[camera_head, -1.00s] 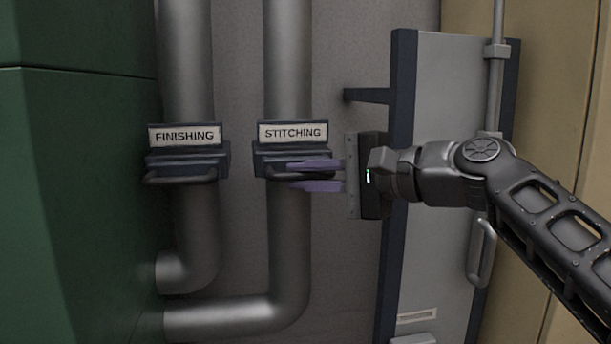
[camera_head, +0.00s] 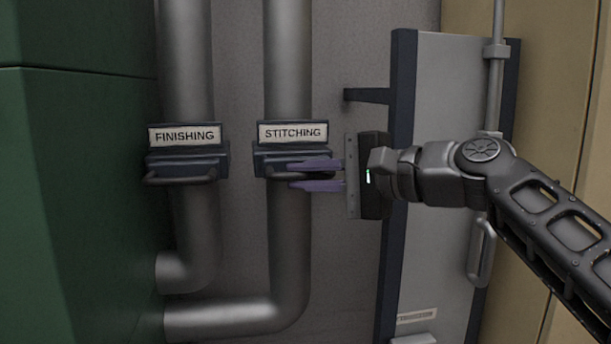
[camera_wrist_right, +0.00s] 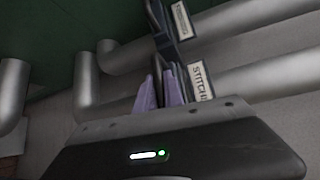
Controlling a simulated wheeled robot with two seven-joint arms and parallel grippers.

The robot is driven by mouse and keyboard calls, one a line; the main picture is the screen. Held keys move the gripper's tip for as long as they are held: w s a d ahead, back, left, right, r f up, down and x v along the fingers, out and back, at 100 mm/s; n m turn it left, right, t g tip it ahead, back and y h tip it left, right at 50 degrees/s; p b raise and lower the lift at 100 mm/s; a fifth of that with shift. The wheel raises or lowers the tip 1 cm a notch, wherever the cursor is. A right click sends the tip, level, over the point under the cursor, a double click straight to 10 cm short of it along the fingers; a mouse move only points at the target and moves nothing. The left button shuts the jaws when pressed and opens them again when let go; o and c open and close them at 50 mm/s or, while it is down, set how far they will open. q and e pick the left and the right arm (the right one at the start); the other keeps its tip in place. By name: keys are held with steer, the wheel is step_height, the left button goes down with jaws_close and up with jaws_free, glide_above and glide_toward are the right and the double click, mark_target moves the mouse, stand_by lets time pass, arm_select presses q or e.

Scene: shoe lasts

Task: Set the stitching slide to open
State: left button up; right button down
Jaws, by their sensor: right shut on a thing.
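The stitching slide (camera_head: 262,160) is a dark housing on the right-hand vertical pipe, under a white label reading STITCHING (camera_head: 293,132). A dark bar handle (camera_head: 277,176) runs along its front. My right gripper (camera_head: 303,176) comes in from the right, its purple fingers one above and one below the handle, shut on it. In the right wrist view the purple fingers (camera_wrist_right: 160,92) close around the dark bar, beside the STITCHING label (camera_wrist_right: 200,82). The fingers hide the right part of the handle. My left gripper is not in view.
A matching slide (camera_head: 187,163) labelled FINISHING is on the pipe to the left. A green cabinet (camera_head: 75,200) fills the left side. A grey door panel (camera_head: 450,120) with a handle (camera_head: 481,252) stands behind my right arm. Pipes bend left below both slides.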

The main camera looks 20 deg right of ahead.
steer(key=s+a+b, duration=0.2)
steer(key=s, duration=0.7)
steer(key=shift+a, duration=0.2)
steer(key=shift+f, duration=0.1)
steer(key=c, duration=1.6)
jaws_free()
steer(key=shift+s, duration=0.1)
steer(key=shift+c, duration=0.2)
steer(key=shift+o, duration=0.9)
steer(key=shift+d, duration=0.1)
steer(key=b+v, duration=0.1)
steer(key=v, duration=0.6)
steer(key=shift+s+d, duration=0.15)
steer(key=shift+s, duration=0.15)
